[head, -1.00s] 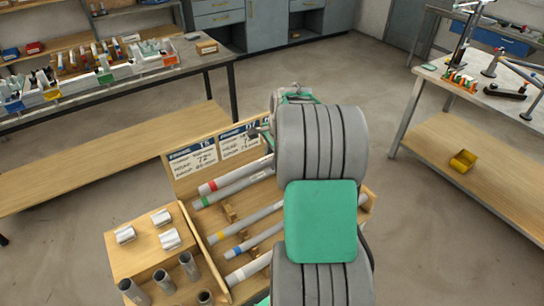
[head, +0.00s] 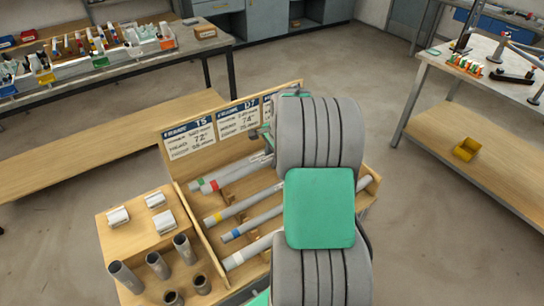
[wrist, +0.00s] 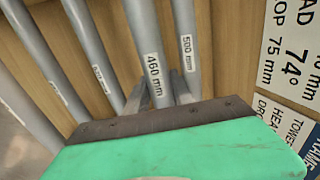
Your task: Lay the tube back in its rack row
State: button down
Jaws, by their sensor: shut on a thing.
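In the wrist view, my gripper (wrist: 155,95) has its two fingers around a grey tube labelled 460 mm (wrist: 147,45). A tube labelled 500 mm (wrist: 186,35) lies close beside it, towards the sign board. The held tube appears to be the red-banded one (head: 230,180), just in front of a green-banded tube (head: 226,172). It lies roughly along the wooden rack (head: 215,250); whether it touches its supports cannot be told.
Yellow-banded (head: 240,205) and blue-banded (head: 255,224) tubes lie in front, with another tube (head: 250,252) nearest. The sign board (head: 222,133) stands at the rack's back. A wooden block (head: 125,240) with short metal pieces is at the left. Benches stand at both sides.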

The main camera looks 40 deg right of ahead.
jog(key=shift+f+b, duration=1.3)
jog(key=shift+f, duration=1.15)
jog(key=shift+f, duration=0.2)
jog(key=c, duration=1)
grip_release()
jog(key=b+v, duration=0.1)
jog(key=v, duration=0.7)
jog(key=s+a+r+n, duration=0.1)
jog(key=a+r+n, duration=0.1)
jog(key=a+n, duration=0.35)
jog(key=s+a+r+n, duration=0.1)
jog(key=a+r+n, duration=0.1)
jog(key=a, duration=0.6)
jog(key=s+a+n, duration=0.3)
jog(key=a, duration=0.1)
jog(key=s+a+n, duration=0.8)
jog(key=a, duration=0.1)
jog(key=shift+s+r, duration=0.15)
jog(key=shift+s, duration=0.1)
